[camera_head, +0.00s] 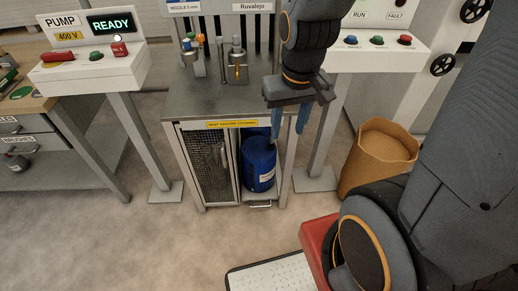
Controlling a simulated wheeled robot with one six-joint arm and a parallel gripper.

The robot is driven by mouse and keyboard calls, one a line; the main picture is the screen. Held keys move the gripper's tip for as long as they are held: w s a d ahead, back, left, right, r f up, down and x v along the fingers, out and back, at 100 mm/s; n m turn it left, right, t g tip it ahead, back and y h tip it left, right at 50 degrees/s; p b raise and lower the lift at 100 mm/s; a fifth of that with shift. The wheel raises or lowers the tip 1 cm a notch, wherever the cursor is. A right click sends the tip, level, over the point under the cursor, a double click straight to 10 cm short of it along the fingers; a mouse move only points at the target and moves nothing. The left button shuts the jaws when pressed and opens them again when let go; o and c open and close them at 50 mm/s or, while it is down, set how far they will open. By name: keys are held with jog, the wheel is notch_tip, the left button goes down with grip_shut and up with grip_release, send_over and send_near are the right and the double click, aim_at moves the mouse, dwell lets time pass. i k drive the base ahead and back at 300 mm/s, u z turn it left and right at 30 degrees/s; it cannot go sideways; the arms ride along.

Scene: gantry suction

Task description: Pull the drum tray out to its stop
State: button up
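The drum tray (248,198) is at the bottom of the right bay of the metal cabinet. It has a small handle (260,205) on its front edge. A blue drum (258,166) with a white label stands upright on the tray. More blue shows behind it, partly hidden. My gripper (289,120) points down in front of the cabinet's upper right side, above the handle in the picture and to its right. Its two fingers are apart with nothing seen between them. It is not touching the handle.
The cabinet (202,110) has a mesh door (207,163) beside the drum bay and bottles on top. Control posts stand left (95,68) and right (375,42). A brown bin (370,165) is right of the cabinet. Open floor (235,235) lies before the tray.

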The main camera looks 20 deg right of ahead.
aim_at(258, 160)
jog(key=u, duration=1.45)
jog(key=k, duration=0.4)
jog(key=z, duration=1.25)
